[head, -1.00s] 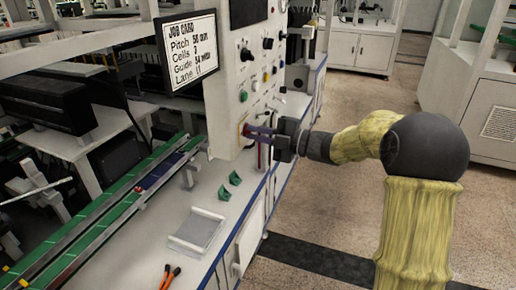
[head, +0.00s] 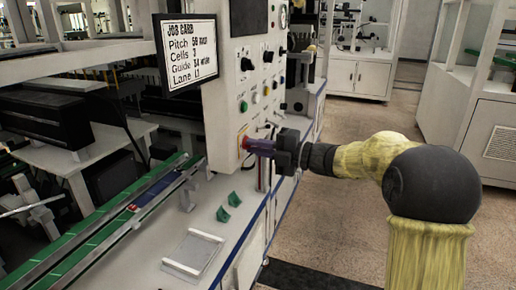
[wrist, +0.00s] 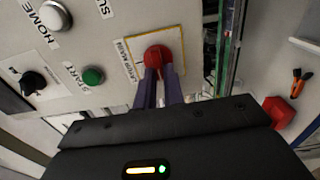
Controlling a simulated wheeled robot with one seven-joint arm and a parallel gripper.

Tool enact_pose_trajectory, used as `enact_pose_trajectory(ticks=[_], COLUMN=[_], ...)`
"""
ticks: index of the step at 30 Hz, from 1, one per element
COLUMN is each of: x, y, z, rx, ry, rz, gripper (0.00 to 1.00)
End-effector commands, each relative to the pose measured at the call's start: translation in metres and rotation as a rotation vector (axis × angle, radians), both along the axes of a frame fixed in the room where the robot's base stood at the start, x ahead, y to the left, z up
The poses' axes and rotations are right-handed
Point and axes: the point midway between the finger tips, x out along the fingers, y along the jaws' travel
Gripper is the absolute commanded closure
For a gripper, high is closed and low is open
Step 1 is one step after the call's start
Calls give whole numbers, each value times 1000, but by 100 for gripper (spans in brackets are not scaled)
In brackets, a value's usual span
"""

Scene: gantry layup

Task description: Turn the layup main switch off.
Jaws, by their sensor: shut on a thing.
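The layup main switch is a red rotary knob (wrist: 157,57) on a yellow-bordered plate (wrist: 135,69) low on the white control panel (head: 229,88). In the wrist view the plate's label is partly readable. My gripper (wrist: 160,80) has its two purple fingers shut on the red knob, one on each side. In the head view my gripper (head: 254,146) reaches the panel's lower part from the right, and the fingers hide most of the knob.
A green START button (wrist: 93,75), a black selector knob (wrist: 32,82) and a white HOME button (wrist: 55,15) sit near the switch. A job card sign (head: 187,54) hangs left of the panel. Green clips (head: 229,205) and a tray (head: 193,253) lie on the bench below.

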Motion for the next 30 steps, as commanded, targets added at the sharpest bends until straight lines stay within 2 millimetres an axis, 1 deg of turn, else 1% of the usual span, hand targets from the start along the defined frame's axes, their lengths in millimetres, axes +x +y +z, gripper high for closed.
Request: enact_pose_trajectory(ticks=[1,3,4,13,17,20,23,30], x=[0,0,0,0,-3,-7,-13,-30], y=[0,0,0,-1,-10,-22,-39,-85], z=[-2,-2,-2,-1,-1,0,0,0], rx=[-2,-2,-2,-1,-1,-1,-1,-1], ry=[2,2,2,1,2,1,3,3], rz=[1,1,1,0,-3,-3,-4,-5], gripper=[84,70,68,68,68,68,68,68])
